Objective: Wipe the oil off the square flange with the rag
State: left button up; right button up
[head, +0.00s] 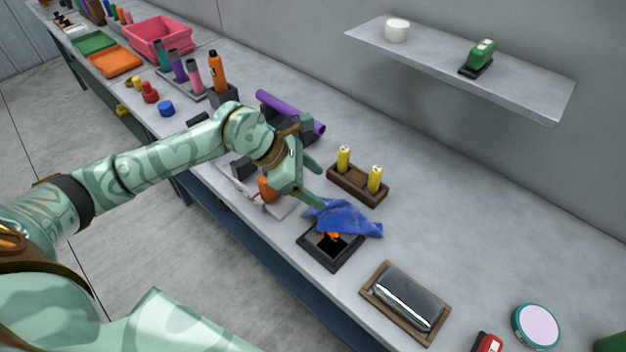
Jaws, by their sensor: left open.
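A blue rag (345,218) lies crumpled over the back part of a dark square frame (314,254), which looks like the square flange. A small orange patch (332,237) shows in the dark middle, just in front of the rag; I cannot tell whether it is oil. The rag hides the frame's back side. My left gripper (319,187) is open, its fingers apart, just left of and behind the rag. The lower fingertip overlaps the rag's left edge in the picture; I cannot tell whether they touch. My right gripper is out of view.
A brown block with two yellow cylinders (356,184) stands behind the rag. A wooden tray with a shiny metal canister (408,300) lies in front right. A purple tube (291,112) is behind my left wrist. The bench (500,220) is clear toward the wall at right.

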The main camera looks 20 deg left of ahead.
pick_arm(q)
jog(key=shift+f, duration=0.15)
notch_tip(320, 180, down, 4)
jog(key=shift+r+b, duration=0.1)
jog(key=shift+b, duration=1.15)
jog(key=shift+c, duration=0.2)
grip_shut()
